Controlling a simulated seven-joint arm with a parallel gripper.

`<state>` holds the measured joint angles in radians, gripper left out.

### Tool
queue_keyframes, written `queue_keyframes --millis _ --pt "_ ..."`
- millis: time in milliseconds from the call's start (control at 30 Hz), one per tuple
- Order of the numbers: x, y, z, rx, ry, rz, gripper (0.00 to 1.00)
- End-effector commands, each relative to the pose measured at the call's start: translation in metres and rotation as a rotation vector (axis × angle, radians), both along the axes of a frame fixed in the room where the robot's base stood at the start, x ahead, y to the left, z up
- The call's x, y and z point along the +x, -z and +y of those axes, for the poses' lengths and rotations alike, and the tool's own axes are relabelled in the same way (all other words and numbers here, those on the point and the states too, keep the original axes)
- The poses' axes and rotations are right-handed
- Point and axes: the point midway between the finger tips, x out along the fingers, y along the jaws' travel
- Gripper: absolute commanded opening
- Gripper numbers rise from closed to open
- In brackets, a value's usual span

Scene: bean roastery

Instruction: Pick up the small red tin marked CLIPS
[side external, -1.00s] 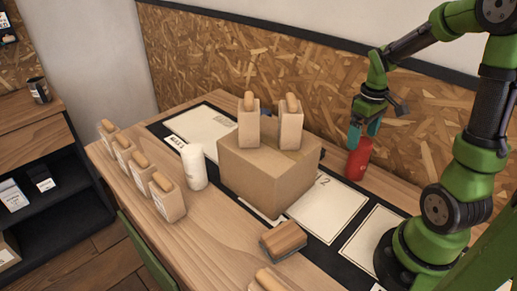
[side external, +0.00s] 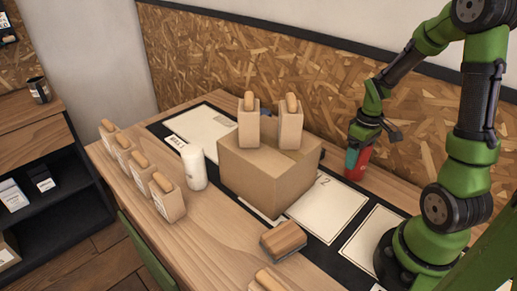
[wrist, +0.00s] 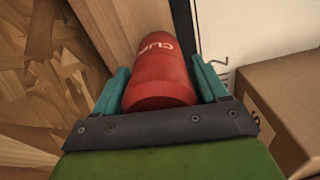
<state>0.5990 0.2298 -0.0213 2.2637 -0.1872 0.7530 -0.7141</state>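The small red tin (side external: 361,162) stands upright on the table to the right of the cardboard box. In the wrist view the tin (wrist: 160,72) shows pale lettering that reads CLIP, with the end curving out of sight. My gripper (side external: 356,158) is down at the tin, pointing downward. In the wrist view its teal fingers (wrist: 163,90) stand open on either side of the tin. A gap seems to show on the left; I cannot tell whether the right finger touches.
A large cardboard box (side external: 262,175) stands close to the left of the tin, with two paper bags (side external: 291,130) on top. A white bottle (side external: 193,168), several paper bags along the left edge and a wooden-topped brush (side external: 283,240) are farther off. The chipboard wall (side external: 300,85) rises behind.

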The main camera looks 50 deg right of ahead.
Motion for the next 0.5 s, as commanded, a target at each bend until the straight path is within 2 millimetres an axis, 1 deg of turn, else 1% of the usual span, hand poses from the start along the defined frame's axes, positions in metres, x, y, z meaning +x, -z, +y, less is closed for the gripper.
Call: queue_keyframes --millis 33,300,333,500 --pt "0.0001 -0.0002 0.0 0.0 0.0 0.0 0.65" --pt "0.0001 -0.0003 0.0 0.0 0.0 0.0 0.23" --pt "0.0004 -0.0006 -0.0001 -0.001 0.0 -0.001 0.21" --pt "0.0004 -0.0008 -0.0002 -0.001 0.0 -0.001 0.21"
